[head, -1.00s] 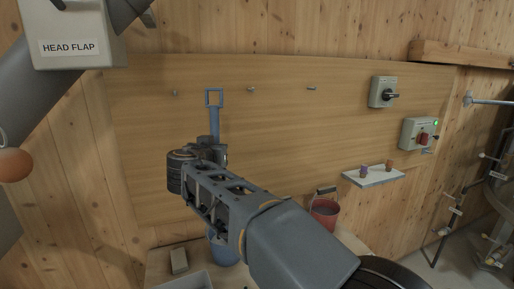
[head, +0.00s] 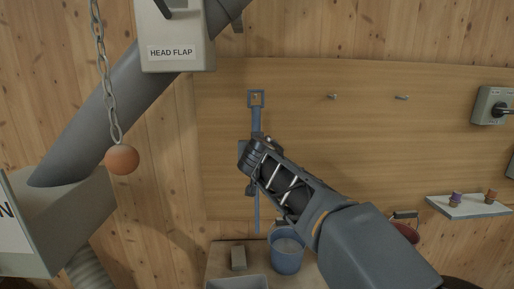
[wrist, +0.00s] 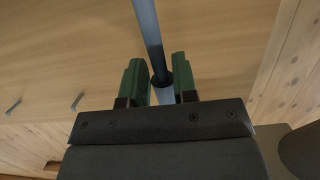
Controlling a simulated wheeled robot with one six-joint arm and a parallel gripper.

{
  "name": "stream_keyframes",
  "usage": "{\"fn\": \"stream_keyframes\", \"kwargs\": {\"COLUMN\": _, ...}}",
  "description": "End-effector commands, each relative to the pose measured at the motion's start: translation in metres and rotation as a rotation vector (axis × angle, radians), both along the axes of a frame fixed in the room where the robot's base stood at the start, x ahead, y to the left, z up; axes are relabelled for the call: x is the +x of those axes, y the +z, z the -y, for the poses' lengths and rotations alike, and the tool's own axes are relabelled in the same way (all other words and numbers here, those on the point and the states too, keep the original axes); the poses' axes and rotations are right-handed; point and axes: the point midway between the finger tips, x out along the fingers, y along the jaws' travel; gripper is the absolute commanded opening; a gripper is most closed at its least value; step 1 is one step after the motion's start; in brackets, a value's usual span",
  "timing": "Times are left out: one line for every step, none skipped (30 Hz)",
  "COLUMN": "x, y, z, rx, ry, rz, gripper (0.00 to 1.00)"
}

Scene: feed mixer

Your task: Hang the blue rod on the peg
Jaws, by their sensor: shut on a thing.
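The blue rod (head: 257,122) hangs upright in front of the wooden board, its square loop at the top and its thin end below my gripper. The leftmost peg (head: 256,98) shows inside the loop in the head view; I cannot tell whether the loop is around it or only in front of it. My gripper (head: 252,165) is shut on the rod's shaft, mostly hidden by my arm. In the wrist view, the green fingers of my gripper (wrist: 159,82) close on both sides of the rod (wrist: 148,30).
Two more pegs, a middle one (head: 332,97) and a right one (head: 402,97), stand free on the board (head: 350,135). A blue bucket (head: 286,258) is below. A chain with an orange ball (head: 122,159) and a grey pipe (head: 95,135) are at left. A small shelf (head: 468,207) is at right.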

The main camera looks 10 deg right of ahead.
Motion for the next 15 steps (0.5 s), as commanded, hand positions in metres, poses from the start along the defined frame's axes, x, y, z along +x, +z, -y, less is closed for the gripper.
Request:
{"fn": "stream_keyframes", "kwargs": {"x": 0.004, "y": 0.002, "z": 0.001, "rx": 0.000, "ry": -0.002, "rz": 0.000, "gripper": 0.00}}
{"fn": "stream_keyframes", "kwargs": {"x": 0.005, "y": 0.001, "z": 0.001, "rx": -0.001, "ry": -0.002, "rz": 0.001, "gripper": 0.00}}
{"fn": "stream_keyframes", "kwargs": {"x": 0.008, "y": 0.001, "z": 0.002, "rx": -0.002, "ry": -0.002, "rz": 0.001, "gripper": 0.00}}
{"fn": "stream_keyframes", "kwargs": {"x": 0.010, "y": 0.001, "z": 0.002, "rx": -0.002, "ry": -0.002, "rz": 0.001, "gripper": 0.00}}
{"fn": "stream_keyframes", "kwargs": {"x": 0.012, "y": 0.001, "z": 0.003, "rx": -0.001, "ry": -0.002, "rz": 0.001, "gripper": 0.00}}
{"fn": "stream_keyframes", "kwargs": {"x": 0.014, "y": 0.001, "z": 0.003, "rx": -0.001, "ry": -0.002, "rz": 0.001, "gripper": 0.00}}
{"fn": "stream_keyframes", "kwargs": {"x": 0.016, "y": 0.001, "z": 0.004, "rx": 0.000, "ry": -0.002, "rz": 0.001, "gripper": 0.00}}
{"fn": "stream_keyframes", "kwargs": {"x": 0.018, "y": 0.001, "z": 0.004, "rx": -0.001, "ry": -0.002, "rz": 0.001, "gripper": 0.00}}
{"fn": "stream_keyframes", "kwargs": {"x": 0.020, "y": 0.000, "z": 0.005, "rx": -0.001, "ry": -0.002, "rz": 0.001, "gripper": 0.00}}
{"fn": "stream_keyframes", "kwargs": {"x": 0.022, "y": 0.000, "z": 0.005, "rx": -0.002, "ry": -0.003, "rz": 0.000, "gripper": 0.00}}
{"fn": "stream_keyframes", "kwargs": {"x": 0.024, "y": -0.001, "z": 0.006, "rx": -0.002, "ry": -0.003, "rz": 0.000, "gripper": 0.00}}
{"fn": "stream_keyframes", "kwargs": {"x": 0.026, "y": -0.001, "z": 0.006, "rx": -0.001, "ry": -0.003, "rz": 0.000, "gripper": 0.00}}
{"fn": "stream_keyframes", "kwargs": {"x": 0.028, "y": -0.001, "z": 0.006, "rx": 0.000, "ry": -0.003, "rz": 0.000, "gripper": 0.00}}
{"fn": "stream_keyframes", "kwargs": {"x": 0.030, "y": -0.001, "z": 0.007, "rx": 0.001, "ry": -0.002, "rz": 0.000, "gripper": 0.00}}
{"fn": "stream_keyframes", "kwargs": {"x": 0.033, "y": -0.001, "z": 0.007, "rx": -0.001, "ry": -0.002, "rz": 0.001, "gripper": 0.00}}
